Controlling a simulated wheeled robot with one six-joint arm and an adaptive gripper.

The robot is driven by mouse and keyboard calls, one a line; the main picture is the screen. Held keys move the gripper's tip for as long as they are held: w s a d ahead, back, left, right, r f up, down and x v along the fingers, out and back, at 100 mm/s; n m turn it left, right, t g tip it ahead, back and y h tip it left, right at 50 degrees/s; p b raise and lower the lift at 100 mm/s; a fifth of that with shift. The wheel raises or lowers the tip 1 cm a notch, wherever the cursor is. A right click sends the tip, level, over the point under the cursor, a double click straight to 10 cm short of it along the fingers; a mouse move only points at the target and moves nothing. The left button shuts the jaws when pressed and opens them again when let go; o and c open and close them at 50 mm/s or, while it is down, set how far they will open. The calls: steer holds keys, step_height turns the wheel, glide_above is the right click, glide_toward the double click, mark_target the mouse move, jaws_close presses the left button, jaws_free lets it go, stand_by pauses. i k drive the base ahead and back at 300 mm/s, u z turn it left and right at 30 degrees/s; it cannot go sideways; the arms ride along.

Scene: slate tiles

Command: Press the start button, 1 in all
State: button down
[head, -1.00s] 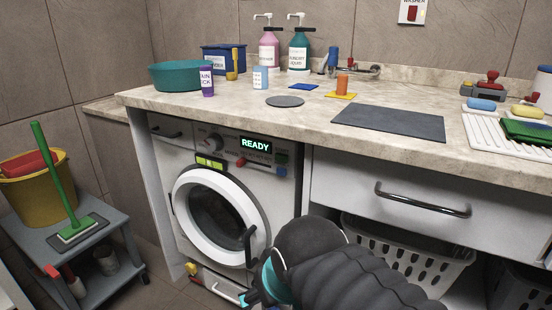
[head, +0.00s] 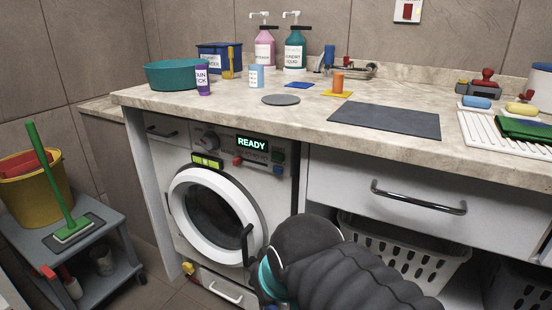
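The washing machine (head: 182,215) stands under the counter with its round door shut. Its lit display (head: 252,143) reads READY. Below and beside the display are a red button (head: 237,160), a green button (head: 277,157) and a blue button (head: 278,170). The panel lettering is too small to read, so I cannot tell which is the start button. My arm, dark with a teal ring, fills the bottom centre, in front of the machine's lower right. My gripper (head: 268,298) is mostly hidden behind the arm at the bottom edge, below and apart from the panel; its fingers are not clear.
The counter (head: 210,105) overhangs the machine and carries bottles, a teal basin (head: 186,75) and a dark mat (head: 385,119). A drawer handle (head: 418,198) sticks out at right, above a laundry basket (head: 400,255).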

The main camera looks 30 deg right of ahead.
mark_target(275, 156)
steer(key=u, duration=2.65)
steer(key=i, duration=1.6)
steer(key=z, duration=3.4)
